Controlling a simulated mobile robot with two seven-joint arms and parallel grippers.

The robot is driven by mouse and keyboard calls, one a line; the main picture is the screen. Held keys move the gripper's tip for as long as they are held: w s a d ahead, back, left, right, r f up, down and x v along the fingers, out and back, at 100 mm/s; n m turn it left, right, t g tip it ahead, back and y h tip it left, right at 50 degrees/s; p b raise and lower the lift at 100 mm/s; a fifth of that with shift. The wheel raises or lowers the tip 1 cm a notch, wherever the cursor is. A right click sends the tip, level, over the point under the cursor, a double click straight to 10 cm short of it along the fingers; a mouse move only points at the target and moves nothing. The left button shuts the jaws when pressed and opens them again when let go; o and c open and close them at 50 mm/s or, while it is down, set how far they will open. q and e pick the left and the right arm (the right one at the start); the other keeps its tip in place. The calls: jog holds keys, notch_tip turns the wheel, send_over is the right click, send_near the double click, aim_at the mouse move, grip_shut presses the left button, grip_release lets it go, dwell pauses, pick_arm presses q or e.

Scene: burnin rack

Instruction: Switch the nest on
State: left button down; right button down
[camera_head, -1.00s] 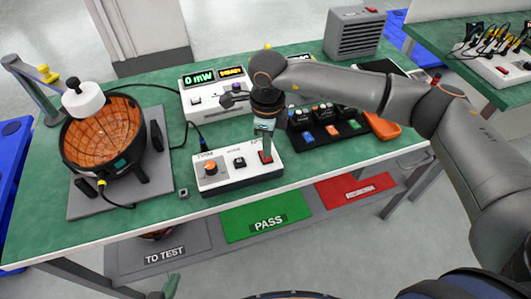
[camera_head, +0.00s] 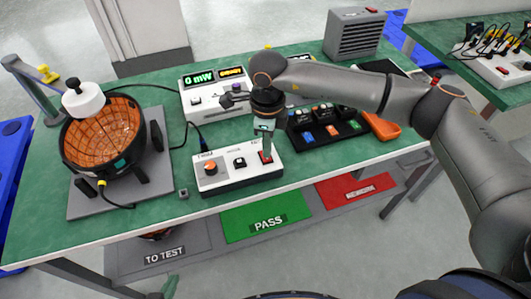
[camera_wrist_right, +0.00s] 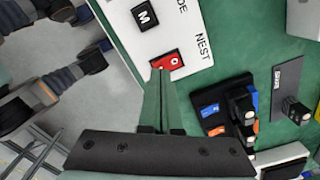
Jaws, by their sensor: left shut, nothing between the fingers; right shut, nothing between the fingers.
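The white control box (camera_head: 230,181) on the green bench has an orange knob (camera_head: 210,167), a black button (camera_head: 239,162) and a red rocker switch (camera_head: 266,157). In the right wrist view the red rocker (camera_wrist_right: 166,61) sits beside the printed word NEST. My right gripper (camera_head: 264,153) is shut and points down at this rocker. Its fingertips (camera_wrist_right: 160,73) overlap the rocker's near edge in the wrist view; I cannot tell whether they touch it. My left gripper (camera_head: 170,286) shows only as a shut green tip at the bottom edge, well away from the box.
A black bowl with an orange tiled inside (camera_head: 103,135) stands on a grey plate (camera_head: 85,207) at left. A power meter (camera_head: 212,95) reading 0 mW stands behind the box. A black tray (camera_head: 325,137) of small parts lies to the right. PASS (camera_head: 240,224) and other marked areas lie below.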

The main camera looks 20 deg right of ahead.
dwell(0.4)
jog(key=shift+f+b, duration=0.9)
jog(key=shift+f, duration=0.15)
dwell(0.4)
jog(key=shift+r, duration=0.15)
jog(key=shift+r+p, duration=2.05)
jog(key=shift+r, duration=1.4)
jog(key=shift+f, duration=0.1)
